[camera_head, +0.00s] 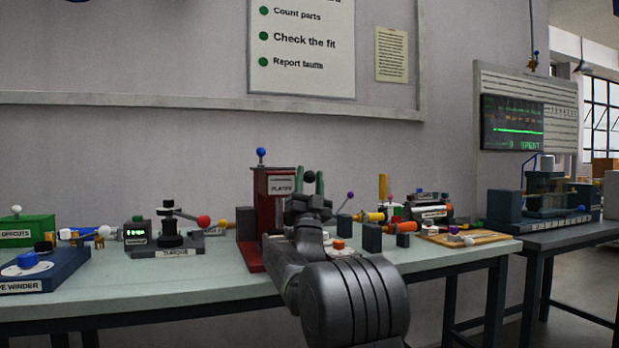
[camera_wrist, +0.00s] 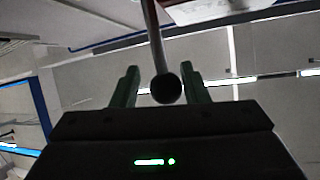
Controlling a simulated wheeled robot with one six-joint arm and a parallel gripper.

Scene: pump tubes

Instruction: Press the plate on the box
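A red press (camera_head: 274,190) with a label and a blue ball on a post stands on the bench. Its red foot is partly hidden behind my arm. A black ball knob (camera_head: 309,176) shows beside it; in the wrist view the knob (camera_wrist: 166,88) sits at the end of a thin rod. My gripper (camera_head: 309,183) points up, with its green fingers apart on either side of the knob. In the wrist view the fingers (camera_wrist: 159,78) are open, and I cannot tell whether either touches the knob. I cannot make out the plate or the box; my arm hides the area before the press.
On the left of the bench are a torque stand (camera_head: 171,238) with a red-knobbed lever, a green offcuts box (camera_head: 26,228) and a blue winder (camera_head: 40,270). Dark blocks (camera_head: 372,237) and a wooden tray (camera_head: 470,238) lie to the right. A second bench (camera_head: 575,234) stands farther right.

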